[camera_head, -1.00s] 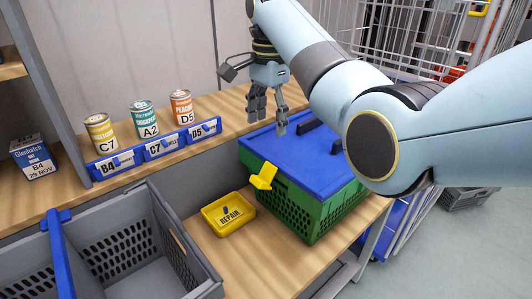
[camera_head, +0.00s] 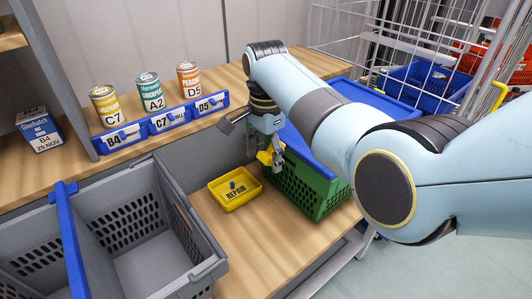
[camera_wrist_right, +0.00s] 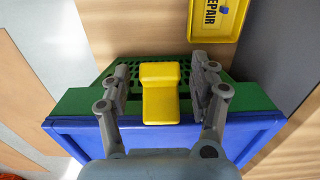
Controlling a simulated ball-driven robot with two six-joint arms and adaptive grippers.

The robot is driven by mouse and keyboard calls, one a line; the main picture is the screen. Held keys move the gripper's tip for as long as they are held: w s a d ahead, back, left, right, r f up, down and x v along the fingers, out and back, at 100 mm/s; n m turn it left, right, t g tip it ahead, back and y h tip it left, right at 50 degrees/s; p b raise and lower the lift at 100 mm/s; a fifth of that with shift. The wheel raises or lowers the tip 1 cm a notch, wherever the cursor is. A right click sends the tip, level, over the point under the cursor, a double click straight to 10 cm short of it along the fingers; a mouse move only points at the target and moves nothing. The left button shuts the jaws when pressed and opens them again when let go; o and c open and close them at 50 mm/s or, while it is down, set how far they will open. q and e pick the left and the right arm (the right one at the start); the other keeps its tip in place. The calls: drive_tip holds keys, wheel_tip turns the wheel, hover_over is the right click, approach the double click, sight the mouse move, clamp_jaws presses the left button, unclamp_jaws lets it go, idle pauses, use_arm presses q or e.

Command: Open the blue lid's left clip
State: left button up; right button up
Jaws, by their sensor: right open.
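The blue lid (camera_head: 297,147) lies on a green crate (camera_head: 310,193) on the wooden bench, largely hidden behind my right arm. A yellow clip (camera_head: 264,157) is on the crate's left side. In the wrist view the clip (camera_wrist_right: 160,92) stands out over the green rim, beyond the edge of the blue lid (camera_wrist_right: 75,135). My right gripper (camera_wrist_right: 160,70) is open, with one finger on each side of the clip and a visible gap on both sides. In the head view the right gripper (camera_head: 271,150) points down at the clip. My left gripper is not in view.
A yellow REPAIR tray (camera_head: 235,189) sits on the bench left of the crate. A grey tote (camera_head: 203,250) stands at the lower left. Several cans and a blue label strip (camera_head: 165,122) are on the shelf behind. A wire cage (camera_head: 385,45) stands behind at the right.

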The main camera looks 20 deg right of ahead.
drive_tip(key=c, duration=1.2)
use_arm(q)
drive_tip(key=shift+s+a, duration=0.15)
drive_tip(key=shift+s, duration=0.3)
use_arm(e)
drive_tip(key=shift+o, duration=0.2)
